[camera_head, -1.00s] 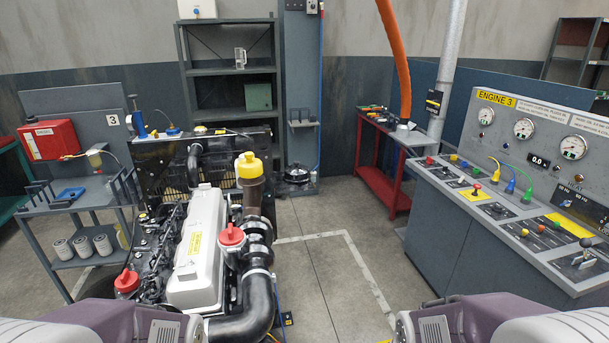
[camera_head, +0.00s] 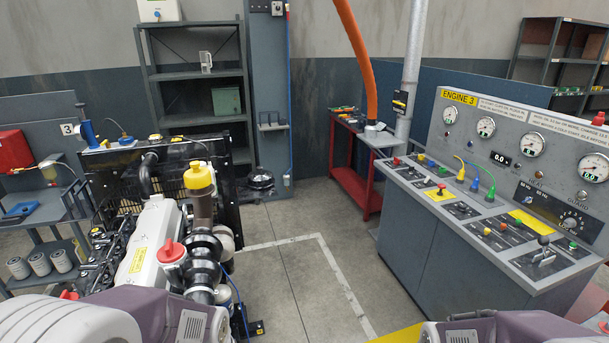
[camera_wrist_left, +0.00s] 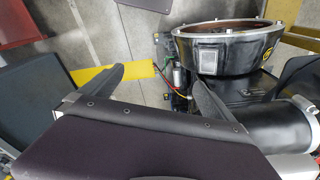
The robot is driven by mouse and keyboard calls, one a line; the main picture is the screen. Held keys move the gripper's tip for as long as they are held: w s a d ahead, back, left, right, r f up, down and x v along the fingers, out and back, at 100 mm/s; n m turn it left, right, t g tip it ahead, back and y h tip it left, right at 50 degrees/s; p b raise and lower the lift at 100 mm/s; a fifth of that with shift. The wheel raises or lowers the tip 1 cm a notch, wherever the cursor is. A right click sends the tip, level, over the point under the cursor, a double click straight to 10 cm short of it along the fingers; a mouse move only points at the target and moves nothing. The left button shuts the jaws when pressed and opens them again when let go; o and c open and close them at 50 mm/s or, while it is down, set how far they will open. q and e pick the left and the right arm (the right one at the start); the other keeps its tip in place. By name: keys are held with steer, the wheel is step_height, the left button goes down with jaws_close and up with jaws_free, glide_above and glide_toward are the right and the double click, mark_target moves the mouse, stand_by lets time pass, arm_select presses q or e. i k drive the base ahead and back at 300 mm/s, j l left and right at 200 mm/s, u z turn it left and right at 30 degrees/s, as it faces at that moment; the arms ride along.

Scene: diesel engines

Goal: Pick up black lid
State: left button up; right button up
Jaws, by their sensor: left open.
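I cannot make out a black lid for certain in either view. A black round object (camera_head: 258,181) lies on the floor by the blue-grey post in the head view; its details are too small to tell. My left gripper (camera_wrist_left: 158,80) shows in the left wrist view with its two dark fingers spread and nothing between them. To its right is a black round housing (camera_wrist_left: 228,55) with a brownish open mouth and silver clips around its rim. The gripper is apart from it. My right gripper is not in view; only part of that arm shows.
The engine (camera_head: 150,250) with red and yellow caps stands at left. A grey control console (camera_head: 470,235) with gauges fills the right. A red workbench (camera_head: 355,185) and a grey shelf (camera_head: 195,75) stand behind. The floor (camera_head: 290,270) between engine and console is clear.

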mark_target(260, 178)
steer(key=i+l+z, duration=0.7)
steer(key=i+l, duration=0.2)
steer(key=i+j+u, duration=0.3)
steer(key=i+j, duration=0.2)
steer(key=i+j+u, duration=0.3)
steer(key=i+j, duration=0.15)
steer(key=i+j+u, duration=0.3)
steer(key=i, duration=0.3)
steer(key=i+j+u, duration=0.1)
steer(key=i+u, duration=0.2)
steer(key=i, duration=0.3)
steer(key=i+u, duration=0.3)
steer(key=i, duration=0.25)
